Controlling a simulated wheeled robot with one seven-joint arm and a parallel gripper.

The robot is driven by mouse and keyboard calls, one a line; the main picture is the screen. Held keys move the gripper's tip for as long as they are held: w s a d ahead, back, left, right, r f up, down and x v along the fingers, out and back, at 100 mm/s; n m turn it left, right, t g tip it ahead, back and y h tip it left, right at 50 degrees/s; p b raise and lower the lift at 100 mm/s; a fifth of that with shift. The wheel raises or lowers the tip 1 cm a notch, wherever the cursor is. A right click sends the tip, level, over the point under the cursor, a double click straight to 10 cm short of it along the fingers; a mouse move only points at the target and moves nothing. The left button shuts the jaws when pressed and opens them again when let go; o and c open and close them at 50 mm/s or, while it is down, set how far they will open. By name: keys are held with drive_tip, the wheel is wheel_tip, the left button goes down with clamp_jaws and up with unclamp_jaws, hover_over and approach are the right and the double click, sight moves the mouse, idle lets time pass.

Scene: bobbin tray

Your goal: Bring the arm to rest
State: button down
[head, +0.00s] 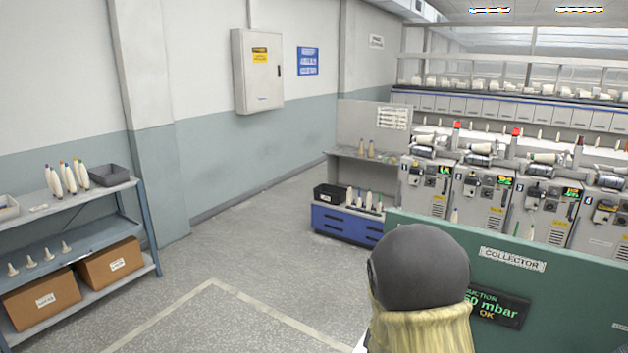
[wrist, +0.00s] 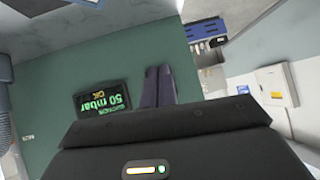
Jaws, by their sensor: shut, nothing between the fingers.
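My gripper (wrist: 159,72) shows in the wrist view with its two dark fingers together and nothing between them. It is in the air in front of the green collector panel (wrist: 60,60), apart from anything I can make out. The panel's black display (wrist: 103,97) shows upside down to the left of the fingers. In the head view the gripper does not show. There the green collector panel (head: 420,222) stands at the lower right, with its display (head: 498,308) reading green figures and OK.
A shelf rack (head: 140,220) with bobbins, a grey tray (head: 110,176) and cardboard boxes (head: 112,263) stands at the left. A blue cabinet (head: 340,222) with a black bin (head: 331,193) stands mid-room. Winding machines (head: 483,195) line the right. The floor (head: 240,255) between is clear.

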drive_tip(key=s+a+r+n+g+y, duration=0.1)
drive_tip(key=s+r+n+g, duration=0.1)
drive_tip(key=s, duration=0.9)
drive_tip(key=s+a+r+n+g+y, duration=0.2)
drive_tip(key=s+g, duration=0.3)
drive_tip(key=s, duration=0.6)
drive_tip(key=shift+a+r+n, duration=0.3)
drive_tip(key=shift+r+n, duration=0.2)
drive_tip(key=shift+n, duration=0.2)
